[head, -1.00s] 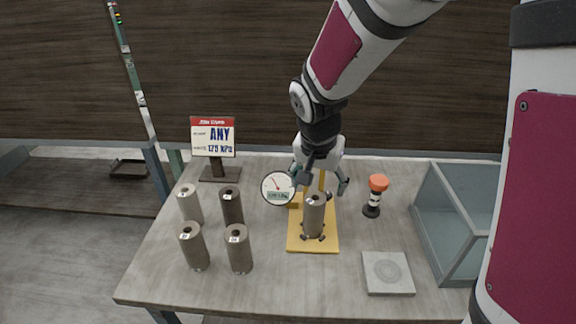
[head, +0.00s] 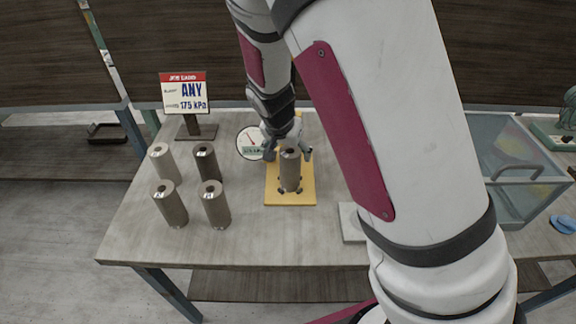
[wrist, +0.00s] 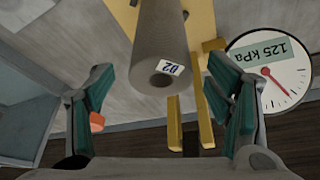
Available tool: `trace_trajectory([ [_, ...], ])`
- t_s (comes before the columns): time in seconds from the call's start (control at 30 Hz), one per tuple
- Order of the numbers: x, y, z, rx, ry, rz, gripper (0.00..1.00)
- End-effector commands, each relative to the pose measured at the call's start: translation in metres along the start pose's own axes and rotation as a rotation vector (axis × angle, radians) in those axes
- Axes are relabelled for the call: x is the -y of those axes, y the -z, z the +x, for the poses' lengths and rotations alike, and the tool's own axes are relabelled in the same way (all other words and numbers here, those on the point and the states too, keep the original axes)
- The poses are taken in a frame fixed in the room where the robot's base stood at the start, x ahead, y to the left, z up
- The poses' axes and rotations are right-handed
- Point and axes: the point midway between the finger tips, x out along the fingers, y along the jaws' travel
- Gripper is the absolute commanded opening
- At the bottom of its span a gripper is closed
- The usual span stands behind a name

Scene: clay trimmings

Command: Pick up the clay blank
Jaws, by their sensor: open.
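A grey-brown clay blank (head: 290,172), a hollow cylinder, stands upright on the yellow plate (head: 305,197), with small dark clamps around its foot. In the wrist view the blank (wrist: 160,45) shows its top hole and a small number label, upside down. My gripper (head: 287,153) is open at the blank's upper part. In the wrist view its two teal-padded fingers (wrist: 160,84) are spread left and right of the blank's top end, with clear gaps; I see no contact. Several similar blanks (head: 216,205) stand upright at the table's left.
A dial gauge (head: 249,143), reading 125 kPa in the wrist view (wrist: 268,70), stands beside the fixture. A job card (head: 184,92) says ANY, 175 kPa. A grey slab (head: 350,224) is partly hidden by my arm. A glass tank (head: 485,135) stands right.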

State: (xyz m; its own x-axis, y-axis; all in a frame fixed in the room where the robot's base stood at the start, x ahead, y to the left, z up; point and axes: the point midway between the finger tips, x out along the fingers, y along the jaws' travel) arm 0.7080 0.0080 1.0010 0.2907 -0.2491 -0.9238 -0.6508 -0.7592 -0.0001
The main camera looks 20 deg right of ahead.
Motion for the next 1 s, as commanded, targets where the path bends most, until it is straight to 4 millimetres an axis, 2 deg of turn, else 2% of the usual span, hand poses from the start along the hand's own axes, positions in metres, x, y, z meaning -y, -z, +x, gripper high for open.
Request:
trace_trajectory([
  [0.4,0.000,0.004,0.049,0.000,-0.001,0.000,0.73],
  [0.67,0.001,0.004,0.051,0.000,0.000,-0.001,0.73],
  [0.7,0.001,0.004,0.051,0.000,0.000,-0.001,0.71],
  [1.0,0.001,0.004,0.051,0.000,0.000,-0.001,0.03],
])
